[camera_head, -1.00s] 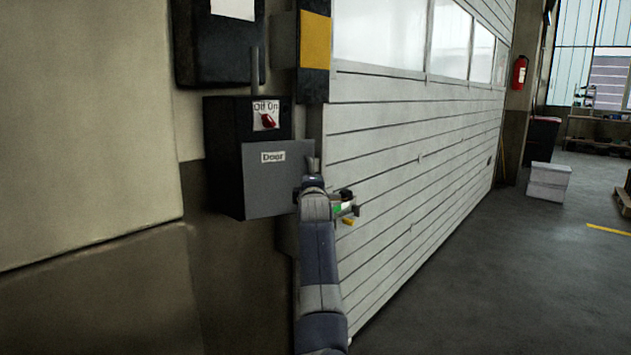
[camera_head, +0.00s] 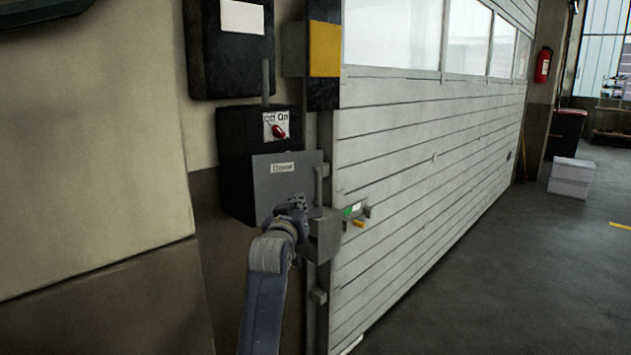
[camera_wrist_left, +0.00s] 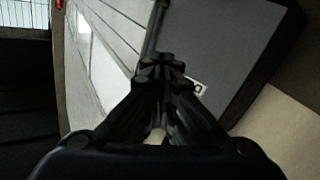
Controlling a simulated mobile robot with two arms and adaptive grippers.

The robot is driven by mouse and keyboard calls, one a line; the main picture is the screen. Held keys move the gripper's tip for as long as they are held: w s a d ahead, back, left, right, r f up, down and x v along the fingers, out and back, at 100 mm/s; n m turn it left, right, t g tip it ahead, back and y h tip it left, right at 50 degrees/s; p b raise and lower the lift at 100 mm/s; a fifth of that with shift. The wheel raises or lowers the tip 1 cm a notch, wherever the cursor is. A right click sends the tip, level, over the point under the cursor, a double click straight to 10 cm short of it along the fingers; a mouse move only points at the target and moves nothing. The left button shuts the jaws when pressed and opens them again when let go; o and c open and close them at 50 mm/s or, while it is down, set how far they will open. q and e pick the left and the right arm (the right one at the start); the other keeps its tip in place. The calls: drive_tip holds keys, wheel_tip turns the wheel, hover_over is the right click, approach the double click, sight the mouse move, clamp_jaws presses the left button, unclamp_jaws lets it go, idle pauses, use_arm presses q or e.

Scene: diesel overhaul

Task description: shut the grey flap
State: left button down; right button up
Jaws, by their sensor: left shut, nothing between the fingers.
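The grey flap (camera_head: 268,192), labelled "Door", is on the front of a dark switch box (camera_head: 232,150) on the wall. Its right edge, with an upright bar handle (camera_head: 319,186), reaches out past the box, so it looks ajar. How wide the gap is I cannot tell. My left gripper (camera_head: 297,203) is shut and empty in front of the flap's lower right part, left of the handle. In the left wrist view, the closed fingertips (camera_wrist_left: 165,65) overlap the flap (camera_wrist_left: 230,45) beside the handle (camera_wrist_left: 154,35). Contact cannot be told. My right gripper is out of view.
A red switch (camera_head: 278,131) sits above the flap. A grey bracket (camera_head: 325,236) and a small latch with green and yellow parts (camera_head: 355,214) are to the right. The white sectional door (camera_head: 430,180) runs beyond. The floor at right is clear near me.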

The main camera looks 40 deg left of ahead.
use_arm(q)
drive_tip(key=s+d+m+h, duration=0.1)
drive_tip(key=d+m, duration=0.2)
drive_tip(key=p, duration=0.4)
approach(319, 185)
drive_tip(key=x, duration=0.5)
drive_tip(key=shift+x, duration=0.9)
